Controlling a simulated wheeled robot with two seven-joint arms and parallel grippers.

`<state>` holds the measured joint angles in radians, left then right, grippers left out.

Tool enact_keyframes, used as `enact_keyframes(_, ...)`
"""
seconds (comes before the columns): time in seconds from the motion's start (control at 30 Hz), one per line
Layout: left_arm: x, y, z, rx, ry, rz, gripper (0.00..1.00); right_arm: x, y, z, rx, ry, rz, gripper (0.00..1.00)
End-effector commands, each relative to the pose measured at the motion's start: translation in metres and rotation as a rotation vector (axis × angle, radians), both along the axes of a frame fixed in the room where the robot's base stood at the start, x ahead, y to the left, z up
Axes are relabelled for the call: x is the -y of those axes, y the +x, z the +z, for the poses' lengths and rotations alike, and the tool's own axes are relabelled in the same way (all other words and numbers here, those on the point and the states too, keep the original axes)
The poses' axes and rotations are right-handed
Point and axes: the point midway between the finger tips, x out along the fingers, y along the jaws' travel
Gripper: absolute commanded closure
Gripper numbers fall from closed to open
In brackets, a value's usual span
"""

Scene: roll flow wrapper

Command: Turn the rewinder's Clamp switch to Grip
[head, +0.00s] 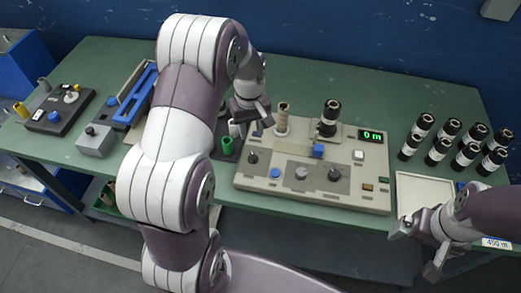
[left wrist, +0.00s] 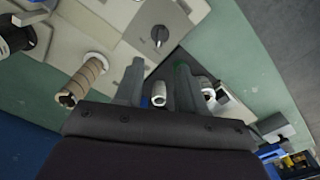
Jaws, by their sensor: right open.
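The rewinder (head: 375,150) is a beige panel machine at the middle right of the table. I cannot read which is the Clamp switch. My left gripper (head: 253,124) hangs above the machine's left end, near a brown core on a spindle (head: 282,118). In the left wrist view its fingers (left wrist: 158,88) are apart and empty, with a dark knob (left wrist: 159,35) beyond them. My right gripper (head: 415,250) is open and empty at the front right.
Several black-and-white rolls (head: 440,150) stand at the right by a pale tray (head: 425,190). A dark roll (head: 329,117) stands on the rewinder beside the green "0 m" display (head: 372,135). A grey box (head: 96,140) and other devices stand at the left.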

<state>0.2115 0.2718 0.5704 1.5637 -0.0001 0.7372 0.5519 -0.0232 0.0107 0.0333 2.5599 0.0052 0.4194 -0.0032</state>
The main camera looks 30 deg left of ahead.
Motion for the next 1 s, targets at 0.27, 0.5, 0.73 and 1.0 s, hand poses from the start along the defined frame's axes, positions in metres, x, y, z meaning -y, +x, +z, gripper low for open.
enact_keyframes(0.27, 0.0, -0.001, -0.07, -0.004, -0.001, -0.003, 0.61, 0.0, 0.0, 0.008, 0.0, 0.0, 0.0, 0.0)
enact_keyframes(0.5, 0.0, 0.0, -0.101, 0.0, 0.0, -0.003, 0.61, 0.0, 0.0, 0.01, 0.0, 0.0, 0.0, 0.0)
enact_keyframes(0.73, 0.0, 0.0, -0.104, 0.002, 0.001, -0.004, 0.61, 0.0, 0.0, 0.01, 0.0, 0.0, 0.0, 0.0)
enact_keyframes(1.0, 0.0, 0.0, -0.104, 0.002, 0.001, -0.004, 1.0, 0.0, 0.0, 0.01, 0.0, 0.0, 0.0, 0.0)
